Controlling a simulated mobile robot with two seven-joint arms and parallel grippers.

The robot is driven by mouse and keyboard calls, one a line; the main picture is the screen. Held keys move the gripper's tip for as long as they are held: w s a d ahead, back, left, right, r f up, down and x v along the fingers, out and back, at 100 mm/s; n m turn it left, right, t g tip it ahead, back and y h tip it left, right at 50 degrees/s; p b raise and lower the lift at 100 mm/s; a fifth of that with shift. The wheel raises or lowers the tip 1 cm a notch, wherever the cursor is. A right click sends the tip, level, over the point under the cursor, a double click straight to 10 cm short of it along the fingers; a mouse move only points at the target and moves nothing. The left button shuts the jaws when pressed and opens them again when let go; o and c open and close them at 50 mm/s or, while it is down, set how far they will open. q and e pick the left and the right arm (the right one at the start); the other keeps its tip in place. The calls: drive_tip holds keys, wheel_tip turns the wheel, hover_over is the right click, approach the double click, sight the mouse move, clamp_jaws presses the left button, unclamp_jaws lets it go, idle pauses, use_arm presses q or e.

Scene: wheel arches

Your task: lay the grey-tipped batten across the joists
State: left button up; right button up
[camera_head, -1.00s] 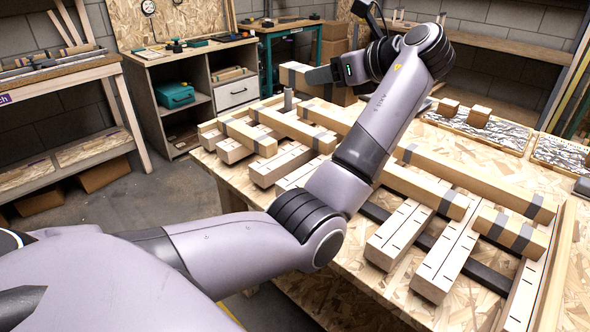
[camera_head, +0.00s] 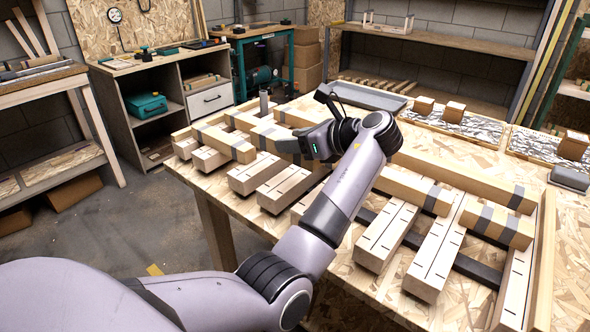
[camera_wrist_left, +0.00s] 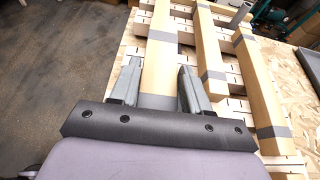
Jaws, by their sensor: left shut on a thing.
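My left gripper (camera_head: 290,143) is low over the bench in the head view. In the left wrist view its two fingers (camera_wrist_left: 157,75) stand on either side of a pale batten with a grey band (camera_wrist_left: 159,55), gripping it. In the head view the held batten (camera_head: 266,134) is partly hidden by the gripper and lies close above the joists (camera_head: 388,232). I cannot tell whether it touches them. The joists are pale beams with dark marks, several side by side; they also show in the left wrist view (camera_wrist_left: 127,72). My right gripper is not in view.
Other grey-banded battens (camera_head: 226,141) lie across the joists, with more at the right (camera_head: 497,224); one lies beside the held batten in the left wrist view (camera_wrist_left: 208,50). A grey post (camera_head: 264,103) stands at the back left. A grey tray (camera_head: 368,96) and foil-covered panels (camera_head: 480,126) lie behind.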

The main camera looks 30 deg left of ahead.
use_arm(q)
wheel_tip(320, 180, down, 6)
drive_tip(key=shift+r+b, duration=0.15)
drive_tip(key=shift+b, duration=0.3)
drive_tip(key=shift+f, duration=0.45)
drive_tip(key=o, duration=1.1)
drive_tip(key=shift+f, duration=0.1)
drive_tip(key=shift+o, duration=0.2)
